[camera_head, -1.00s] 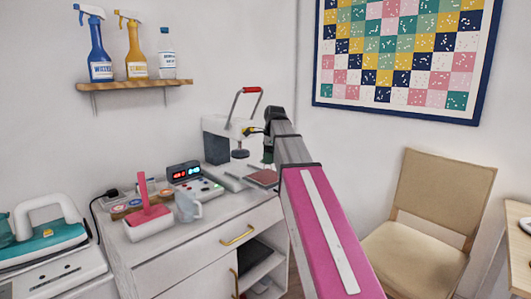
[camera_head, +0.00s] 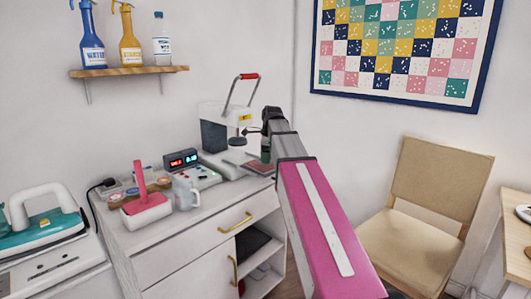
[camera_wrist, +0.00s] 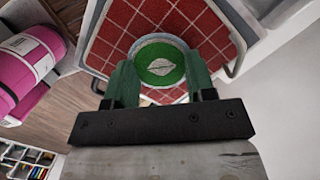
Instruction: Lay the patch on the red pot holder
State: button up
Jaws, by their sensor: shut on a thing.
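In the wrist view, my gripper (camera_wrist: 160,80) has green fingers closed on a round green patch (camera_wrist: 160,58) with a pale leaf-like emblem and a grey-white rim. Behind the patch is the red pot holder (camera_wrist: 111,32), with a pale grid of lines. The patch overlaps the middle of the pot holder in this view; I cannot tell whether they touch. In the head view, the pot holder (camera_head: 258,167) is a small red area at the base of the press, and my gripper (camera_head: 265,150) is just above it, partly hidden by my arm.
The white press (camera_head: 212,112) with a red-handled lever (camera_head: 249,76) stands beside my gripper. A control box (camera_head: 183,160), a mug (camera_head: 185,192) and a pink-handled tool (camera_head: 143,205) are to its left on the cabinet. A chair (camera_head: 430,200) stands at right.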

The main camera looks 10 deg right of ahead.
jog(key=o, duration=1)
jog(key=shift+c, duration=0.2)
notch_tip(320, 180, up, 11)
jog(key=d, duration=0.1)
jog(key=shift+d+f, duration=0.2)
jog(key=shift+d, duration=0.1)
jog(key=shift+s, duration=0.25)
